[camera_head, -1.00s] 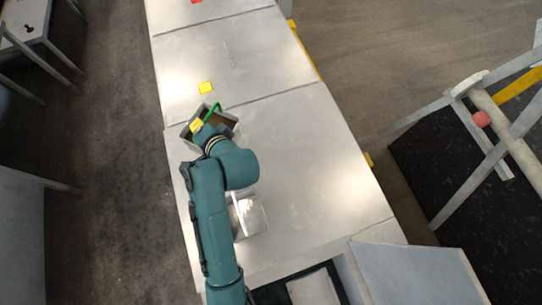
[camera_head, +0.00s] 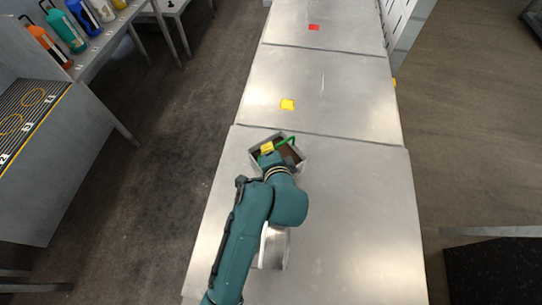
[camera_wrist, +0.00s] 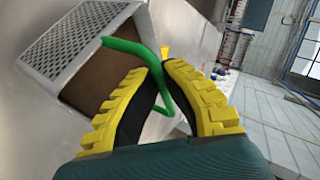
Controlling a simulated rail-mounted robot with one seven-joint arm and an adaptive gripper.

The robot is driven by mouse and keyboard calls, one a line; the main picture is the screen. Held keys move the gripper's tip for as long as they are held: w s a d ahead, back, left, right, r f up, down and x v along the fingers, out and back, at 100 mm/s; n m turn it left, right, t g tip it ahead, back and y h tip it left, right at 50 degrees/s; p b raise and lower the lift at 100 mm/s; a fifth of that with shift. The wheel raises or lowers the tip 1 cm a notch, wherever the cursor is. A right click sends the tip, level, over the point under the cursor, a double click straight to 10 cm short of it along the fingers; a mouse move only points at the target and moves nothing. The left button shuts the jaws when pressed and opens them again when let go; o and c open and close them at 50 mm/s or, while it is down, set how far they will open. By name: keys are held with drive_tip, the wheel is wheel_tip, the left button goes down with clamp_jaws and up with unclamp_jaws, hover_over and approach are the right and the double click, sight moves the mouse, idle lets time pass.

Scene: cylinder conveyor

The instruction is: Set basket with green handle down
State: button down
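The basket (camera_wrist: 72,40) has perforated grey metal walls, a brown inside and a green handle (camera_wrist: 128,46). In the wrist view it fills the upper left and looks tilted. My gripper (camera_wrist: 160,70) has yellow fingers with dark inner pads, closed around the green handle. In the head view the basket (camera_head: 299,162) is over the metal table (camera_head: 350,215), near its far left corner, with my gripper (camera_head: 270,147) at its handle. I cannot tell whether the basket touches the table. My arm hides part of its near side.
A metallic object (camera_head: 276,247) sits beside my forearm, partly hidden. Several coloured bottles (camera_head: 66,31) stand on a bench at upper left. The table's right side is clear.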

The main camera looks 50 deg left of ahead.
drive_tip(key=shift+f, duration=1.4)
drive_tip(key=c, duration=1.7)
unclamp_jaws()
drive_tip(key=shift+f, duration=0.15)
drive_tip(key=o, duration=0.5)
drive_tip(key=shift+c, duration=0.2)
drive_tip(key=v, duration=1.2)
drive_tip(key=shift+p, duration=0.3)
